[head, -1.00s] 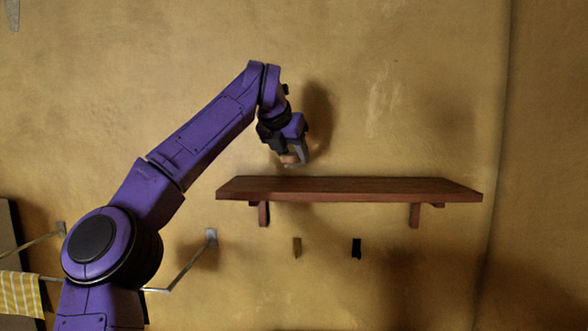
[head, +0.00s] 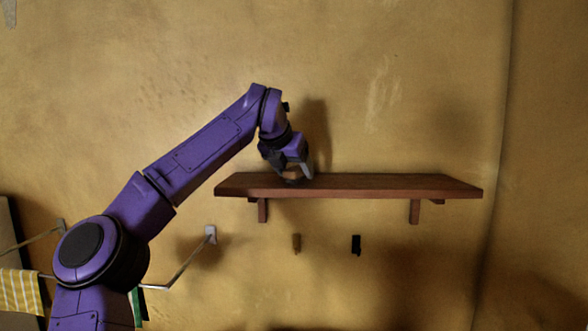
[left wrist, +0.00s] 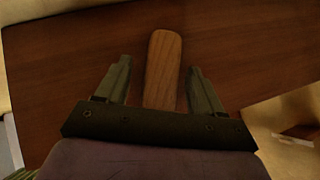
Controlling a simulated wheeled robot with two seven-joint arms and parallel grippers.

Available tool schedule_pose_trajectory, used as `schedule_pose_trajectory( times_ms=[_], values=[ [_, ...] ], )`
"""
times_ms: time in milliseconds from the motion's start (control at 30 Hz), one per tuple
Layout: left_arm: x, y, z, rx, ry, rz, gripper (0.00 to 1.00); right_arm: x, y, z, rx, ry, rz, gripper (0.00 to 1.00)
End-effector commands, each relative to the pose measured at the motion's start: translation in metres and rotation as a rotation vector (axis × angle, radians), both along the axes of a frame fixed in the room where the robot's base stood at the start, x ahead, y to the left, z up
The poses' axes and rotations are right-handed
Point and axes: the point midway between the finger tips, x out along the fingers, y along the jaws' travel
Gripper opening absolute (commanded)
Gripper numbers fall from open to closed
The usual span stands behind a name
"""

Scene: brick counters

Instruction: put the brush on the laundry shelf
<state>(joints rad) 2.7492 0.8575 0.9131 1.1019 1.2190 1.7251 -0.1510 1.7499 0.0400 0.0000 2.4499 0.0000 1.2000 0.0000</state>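The laundry shelf (head: 380,184) is a dark red-brown wooden board on brackets against the wall. My left gripper (head: 297,174) is down at the left part of its top, pointing downward. In the left wrist view the brush (left wrist: 163,75) shows as a rounded light-wood piece over the dark shelf surface (left wrist: 260,45). It lies between the two fingers of my left gripper (left wrist: 160,62), with a gap on each side, so the gripper is open around it. The brush's lower end is hidden behind the gripper body. My right gripper is not in view.
Two small hooks, one brass (head: 296,243) and one black (head: 356,245), are on the wall below the shelf. A metal rail (head: 185,268) and a yellow checked cloth (head: 20,293) are at lower left. The shelf's middle and right are clear.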

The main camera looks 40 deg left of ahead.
Motion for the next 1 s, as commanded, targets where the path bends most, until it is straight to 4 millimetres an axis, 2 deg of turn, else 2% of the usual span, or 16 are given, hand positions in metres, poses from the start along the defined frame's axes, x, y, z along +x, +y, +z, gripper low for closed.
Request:
schedule_pose_trajectory(
  times_ms=[100,167,400,600,767,1000],
  values=[
    [0.000,0.000,0.006,0.000,-0.001,0.000,0.67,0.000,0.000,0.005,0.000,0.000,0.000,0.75],
    [-0.004,-0.001,0.008,0.001,-0.002,0.000,0.67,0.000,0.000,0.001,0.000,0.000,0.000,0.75],
    [-0.044,-0.015,0.048,0.002,-0.005,0.001,0.67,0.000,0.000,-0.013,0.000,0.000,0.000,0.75],
    [-0.072,-0.024,0.080,0.002,-0.001,0.000,0.67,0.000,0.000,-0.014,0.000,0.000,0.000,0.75],
    [-0.081,-0.026,0.088,0.000,0.000,0.000,0.67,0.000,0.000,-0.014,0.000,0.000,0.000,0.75],
    [-0.081,-0.026,0.088,0.000,0.001,-0.001,0.67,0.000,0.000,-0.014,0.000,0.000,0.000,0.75]
  ],
)
